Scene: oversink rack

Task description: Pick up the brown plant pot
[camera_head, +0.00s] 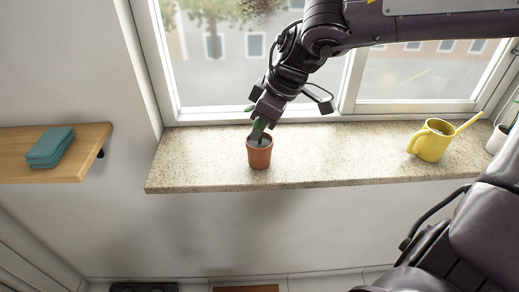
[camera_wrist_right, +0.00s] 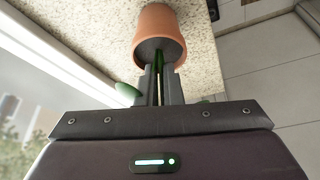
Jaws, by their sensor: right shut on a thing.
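The brown plant pot (camera_head: 259,154) stands upright on the speckled windowsill (camera_head: 310,165), near its front edge. A green plant (camera_head: 257,131) rises from it. My right gripper (camera_head: 264,121) reaches down from above and is shut on the plant just over the pot's rim. In the right wrist view the pot (camera_wrist_right: 160,28) shows beyond the two fingers (camera_wrist_right: 159,88), with the green stem between them and a leaf (camera_wrist_right: 128,90) to the side. I cannot see a gap between the pot and the sill. My left gripper is not in view.
A yellow watering can (camera_head: 431,142) stands on the sill at the right, with a white pot (camera_head: 496,139) beyond it. A wooden shelf (camera_head: 90,136) with a folded teal cloth (camera_head: 50,147) is on the left wall. The window is close behind my right gripper. The sill between pot and can is clear.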

